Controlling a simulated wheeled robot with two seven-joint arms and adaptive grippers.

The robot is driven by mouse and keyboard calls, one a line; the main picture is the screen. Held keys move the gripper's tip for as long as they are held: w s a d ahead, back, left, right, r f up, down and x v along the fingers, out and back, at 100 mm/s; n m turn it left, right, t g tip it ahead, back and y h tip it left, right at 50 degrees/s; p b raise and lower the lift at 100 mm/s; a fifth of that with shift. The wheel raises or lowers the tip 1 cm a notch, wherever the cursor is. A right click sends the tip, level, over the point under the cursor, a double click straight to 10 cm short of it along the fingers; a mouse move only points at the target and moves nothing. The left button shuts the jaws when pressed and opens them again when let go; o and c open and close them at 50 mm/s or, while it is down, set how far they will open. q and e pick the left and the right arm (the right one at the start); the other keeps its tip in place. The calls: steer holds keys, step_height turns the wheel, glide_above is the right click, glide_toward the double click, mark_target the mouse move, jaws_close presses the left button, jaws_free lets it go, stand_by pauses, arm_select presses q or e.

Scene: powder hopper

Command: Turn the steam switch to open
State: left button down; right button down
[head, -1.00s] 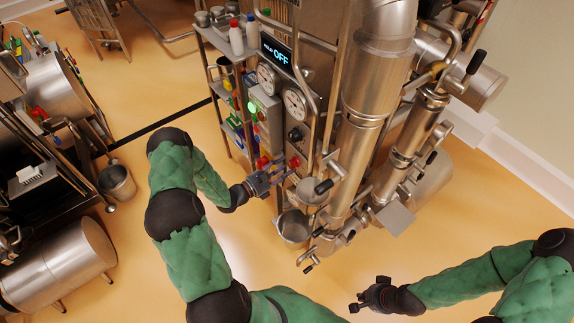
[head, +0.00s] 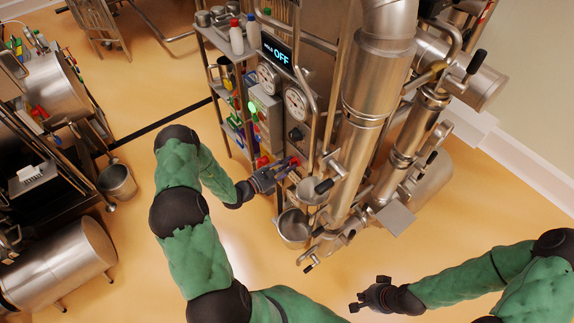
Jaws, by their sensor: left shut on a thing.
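The powder hopper's control panel stands at the centre of the head view. Its display (head: 276,54) reads OFF. My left gripper (head: 284,169) is at the lower part of the panel, shut on a small red-tipped switch (head: 295,161), which I take to be the steam switch. The fingers hide most of it, and its labels are too small to read. A black knob (head: 296,134) sits just above it. My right gripper (head: 365,296) is open and empty, low over the floor at the lower right, well away from the panel.
Round gauges (head: 296,103) and a grey box with a green button (head: 264,112) are above my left gripper. A metal bowl (head: 293,226) and steel pipes (head: 362,130) are close on its right. A shelf rack (head: 216,42) stands at the left. The floor in front is clear.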

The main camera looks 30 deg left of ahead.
arm_select(q)
steer(key=shift+m, duration=0.3)
steer(key=m+b, duration=0.2)
steer(key=m, duration=0.2)
steer(key=shift+d+m, duration=0.1)
steer(key=shift+m, duration=0.2)
steer(key=m+b, duration=0.3)
steer(key=m, duration=0.1)
steer(key=shift+s+d, duration=0.1)
steer(key=shift+d, duration=0.05)
steer(key=m+b, duration=0.3)
steer(key=m, duration=0.2)
steer(key=shift+d, duration=0.1)
steer(key=shift+s+d+f+m+b, duration=0.1)
steer(key=shift+m+b, duration=1.05)
steer(key=shift+m, duration=0.1)
steer(key=shift+s+d+m+b, duration=0.1)
steer(key=shift+m+b, duration=1)
steer(key=shift+m, duration=0.15)
steer(key=c, duration=1)
jaws_free()
steer(key=shift+f, duration=0.1)
steer(key=shift+c, duration=0.2)
